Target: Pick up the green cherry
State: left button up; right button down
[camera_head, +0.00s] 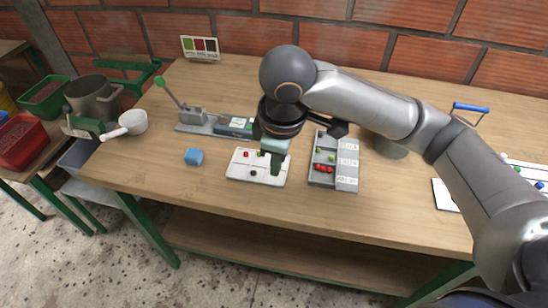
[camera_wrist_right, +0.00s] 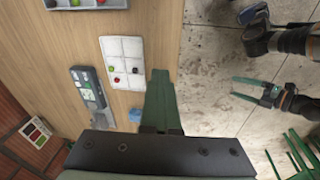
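A white gridded plate (camera_head: 236,170) lies on the table with a red cherry (camera_head: 246,154) and a dark cherry (camera_head: 253,173) on it. In the right wrist view a green cherry (camera_wrist_right: 116,79) shows on this plate, near the red one (camera_wrist_right: 135,70). In the head view my right gripper (camera_head: 275,168) hangs over the plate's right part and hides some of it. In the right wrist view its green fingers (camera_wrist_right: 161,78) overlap as one wedge beside the plate, so their gap is unclear. My left gripper (camera_wrist_right: 235,87) is open and empty, away from the table.
A grey sorting tray (camera_head: 347,171) with red and green cherries and white labels stands right of the plate. A lever device (camera_head: 192,116) and a scale-like box (camera_head: 235,127) stand behind. The table front is clear.

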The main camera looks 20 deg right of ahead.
jog(key=shift+c, duration=1.6)
grip_release()
jog(key=shift+r, duration=0.1)
